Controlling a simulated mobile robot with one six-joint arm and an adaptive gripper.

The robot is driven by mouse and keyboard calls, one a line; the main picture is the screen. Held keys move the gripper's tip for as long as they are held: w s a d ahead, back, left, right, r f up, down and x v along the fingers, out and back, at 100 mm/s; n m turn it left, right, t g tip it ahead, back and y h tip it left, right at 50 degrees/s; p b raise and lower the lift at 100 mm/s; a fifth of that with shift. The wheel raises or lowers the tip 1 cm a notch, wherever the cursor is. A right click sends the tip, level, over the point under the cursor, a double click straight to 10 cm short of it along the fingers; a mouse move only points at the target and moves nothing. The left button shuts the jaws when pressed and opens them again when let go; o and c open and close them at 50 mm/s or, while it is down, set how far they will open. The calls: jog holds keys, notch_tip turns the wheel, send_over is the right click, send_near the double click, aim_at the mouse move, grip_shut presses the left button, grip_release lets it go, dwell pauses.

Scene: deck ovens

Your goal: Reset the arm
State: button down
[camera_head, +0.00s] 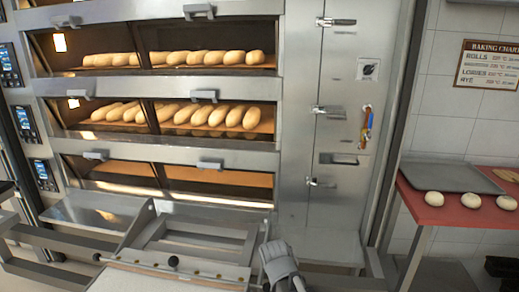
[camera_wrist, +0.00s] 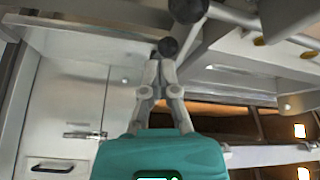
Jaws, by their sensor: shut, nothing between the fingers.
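My gripper (camera_wrist: 160,62) shows in the wrist view, with grey fingers on a teal body. The fingers are shut and hold nothing. Their tips are close to a black round knob (camera_wrist: 168,47) on a metal bar; I cannot tell whether they touch it. In the head view, a grey part of my arm shows at the bottom centre, beside the metal loader frame (camera_head: 190,243), and the fingers cannot be made out there.
The deck oven (camera_head: 160,90) has loaves on its upper two decks; the lowest deck (camera_head: 218,178) looks empty. A steel cabinet (camera_head: 335,215) stands right of it. A red-topped table (camera_head: 450,214) holds a grey tray (camera_head: 447,178) and pale dough rounds (camera_head: 434,198).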

jog(key=s+d+f+m+g, duration=0.2)
jog(key=s+d+g, duration=0.4)
jog(key=s+d, duration=0.45)
notch_tip(320, 180, up, 18)
jog(key=w+d+p, duration=0.1)
jog(key=d+p, duration=0.1)
jog(key=p, duration=1.6)
jog(key=shift+w, duration=0.25)
jog(key=shift+f, duration=0.1)
